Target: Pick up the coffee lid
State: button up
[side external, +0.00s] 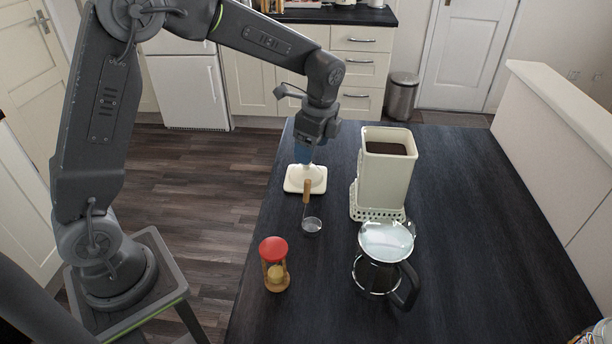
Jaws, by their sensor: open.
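The coffee lid (293,184) is a cream, square lid with rounded corners. It lies flat on the dark table near its left edge. My gripper (308,164) points down right over the lid and hides part of it. It is open, with nothing seen between its fingers; I cannot tell whether the tips touch the lid. The cream coffee canister (381,185) stands upright to the right, its top uncovered and dark coffee showing inside.
A scoop (312,225) lies in front of the lid, its wooden handle overlapping the lid's near edge in view. A red-topped sand timer (274,265) and a glass coffee press (385,245) stand nearer the camera.

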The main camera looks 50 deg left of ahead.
aim_at(306, 171)
jog(key=shift+s+a+f, duration=0.1)
jog(key=shift+a+f, duration=0.1)
jog(key=shift+f, duration=0.7)
jog(key=shift+s+a+f, duration=0.1)
jog(key=shift+a+f, duration=0.15)
jog(key=shift+f, duration=0.6)
jog(key=shift+s+a+f, duration=0.1)
jog(key=shift+a+f, duration=0.1)
jog(key=shift+f, duration=0.7)
jog(key=shift+c, duration=0.3)
grip_shut()
jog(key=shift+s+f, duration=0.1)
